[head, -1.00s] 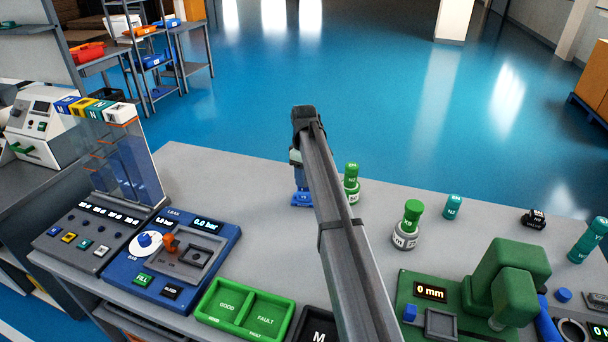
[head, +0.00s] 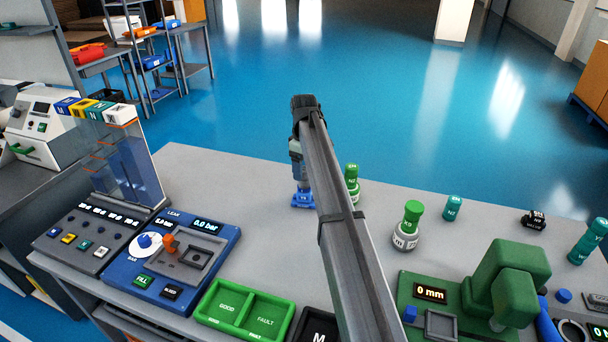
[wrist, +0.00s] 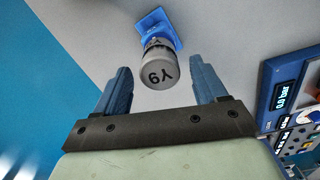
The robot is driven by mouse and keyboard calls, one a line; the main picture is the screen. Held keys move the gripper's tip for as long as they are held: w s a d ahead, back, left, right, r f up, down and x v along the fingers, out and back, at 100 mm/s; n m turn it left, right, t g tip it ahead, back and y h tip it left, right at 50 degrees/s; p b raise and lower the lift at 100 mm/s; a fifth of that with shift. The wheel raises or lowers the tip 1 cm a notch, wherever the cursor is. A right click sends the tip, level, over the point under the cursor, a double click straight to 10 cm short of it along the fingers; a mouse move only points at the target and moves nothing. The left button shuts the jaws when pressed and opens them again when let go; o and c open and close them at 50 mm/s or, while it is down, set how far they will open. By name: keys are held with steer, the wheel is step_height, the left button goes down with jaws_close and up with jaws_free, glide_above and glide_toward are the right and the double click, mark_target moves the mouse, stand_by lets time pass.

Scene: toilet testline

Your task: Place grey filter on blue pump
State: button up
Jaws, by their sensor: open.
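The grey filter (wrist: 158,74), a round cylinder marked Y9, stands on the blue pump (wrist: 152,27) in the wrist view. In the head view the blue pump (head: 302,200) is on the bench, and a small grey part of the filter (head: 303,184) shows above it. My gripper (wrist: 159,66) is open, with its two blue fingers on either side of the filter in the picture and gaps between. In the head view my gripper (head: 299,172) is above the pump, partly hidden by my arm. I cannot see whether the filter is fully seated.
Green-topped parts (head: 352,185) stand just right of the pump, partly behind my arm. A blue leak tester (head: 215,262), a green good/fault tray (head: 275,318) and a green press (head: 510,270) are nearer. The bench left of the pump is clear.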

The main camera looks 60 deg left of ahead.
step_height(320, 180, up, 8)
steer(key=shift+r, duration=0.25)
stand_by(0.6)
